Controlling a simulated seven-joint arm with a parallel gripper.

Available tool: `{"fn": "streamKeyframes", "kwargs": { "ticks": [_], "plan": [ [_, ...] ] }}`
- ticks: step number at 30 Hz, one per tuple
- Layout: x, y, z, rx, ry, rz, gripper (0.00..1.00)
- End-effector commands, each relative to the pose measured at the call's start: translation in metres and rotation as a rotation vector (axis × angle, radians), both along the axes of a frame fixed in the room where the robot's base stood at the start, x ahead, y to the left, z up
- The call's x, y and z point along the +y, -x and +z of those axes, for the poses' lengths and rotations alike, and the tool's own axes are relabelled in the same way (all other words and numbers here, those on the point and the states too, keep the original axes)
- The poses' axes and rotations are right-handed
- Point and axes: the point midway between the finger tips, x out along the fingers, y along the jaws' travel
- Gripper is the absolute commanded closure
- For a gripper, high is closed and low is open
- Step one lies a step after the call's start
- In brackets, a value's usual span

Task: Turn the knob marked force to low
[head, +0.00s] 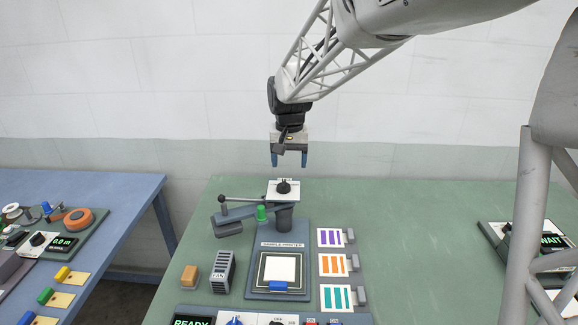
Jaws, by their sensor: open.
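My gripper (289,161) points straight down with its two blue fingers apart and nothing between them. In the picture it shows just above a black knob (284,187) on a small white plate, at the top of the grey press marked as a sample printer (261,235). The gap between fingers and knob is clear, but its depth is hard to judge. The plate's marks are too small to read, so I cannot tell whether this is the force knob or where it points. A blue knob (234,321) and a black knob (277,322) are partly cut off on the front panel.
A lever with a dark ball (222,199) and a green piece (262,213) stand beside the press head. Striped colour cards (330,238) lie right of it; a fan box (223,271) and orange block (190,275) lie left.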

Motion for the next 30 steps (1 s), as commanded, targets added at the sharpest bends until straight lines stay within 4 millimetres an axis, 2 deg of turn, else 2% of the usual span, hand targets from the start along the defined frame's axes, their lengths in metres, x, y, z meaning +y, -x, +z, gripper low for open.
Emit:
{"fn": "streamKeyframes", "kwargs": {
  "ticks": [3, 7, 20, 26, 30],
  "plan": [
    [0.012, -0.01, -0.006, 0.007, 0.002, 0.001, 0.31],
    [0.017, -0.015, -0.009, 0.011, 0.003, 0.001, 0.31],
    [0.017, -0.015, -0.01, 0.011, 0.003, 0.001, 0.31],
    [0.017, -0.015, -0.02, 0.012, 0.003, 0.001, 0.31],
    [0.017, -0.015, -0.034, 0.012, 0.003, 0.001, 0.31]
  ]
}}
